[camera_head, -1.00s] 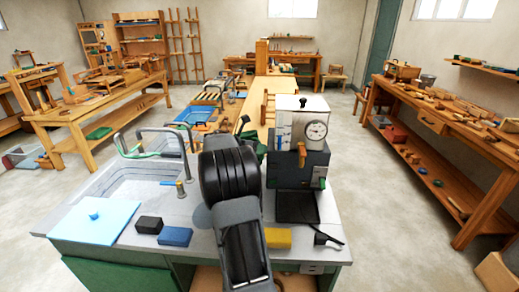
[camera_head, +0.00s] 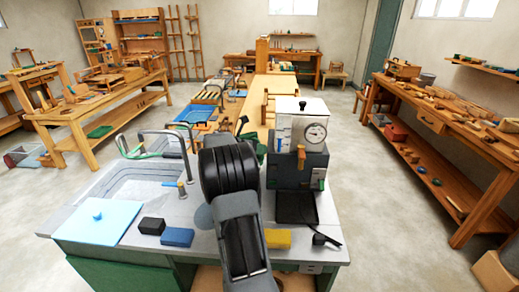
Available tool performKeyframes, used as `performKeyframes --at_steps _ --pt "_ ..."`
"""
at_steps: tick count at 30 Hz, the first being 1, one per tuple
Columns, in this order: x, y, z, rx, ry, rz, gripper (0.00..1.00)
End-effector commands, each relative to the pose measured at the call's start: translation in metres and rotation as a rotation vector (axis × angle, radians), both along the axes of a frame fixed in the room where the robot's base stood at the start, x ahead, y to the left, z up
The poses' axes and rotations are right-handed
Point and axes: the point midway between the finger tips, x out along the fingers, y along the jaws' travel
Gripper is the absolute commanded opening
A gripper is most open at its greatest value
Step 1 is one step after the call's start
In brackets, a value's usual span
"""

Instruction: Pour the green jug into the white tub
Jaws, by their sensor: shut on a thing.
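A dark green shape (camera_head: 249,137), perhaps part of the green jug, shows just beyond my arm, left of the machine with the dial. Most of it is hidden, so I cannot tell whether it is upright or tilted. My own dark arm covers the middle of the bench. My gripper and its fingertips are hidden behind the arm. I cannot make out the white tub; it may be behind my arm or the machine.
The grey bench top (camera_head: 130,246) holds a sink (camera_head: 140,184), a pale blue board (camera_head: 100,220), a black block (camera_head: 152,226), a blue block (camera_head: 177,237), a yellow block (camera_head: 278,239) and a machine with a dial (camera_head: 300,150). Open floor lies on both sides.

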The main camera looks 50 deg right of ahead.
Motion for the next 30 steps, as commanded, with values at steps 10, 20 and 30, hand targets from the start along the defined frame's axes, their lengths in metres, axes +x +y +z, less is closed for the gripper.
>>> performKeyframes --at_steps 10,20,30 --pt "0.0009 -0.0004 0.0063 0.004 0.019 0.0 0.0" --pt "0.0014 -0.0005 0.0099 0.011 0.039 0.0 0.0" --pt "0.0017 -0.0006 0.0126 0.016 0.055 0.0 0.0"
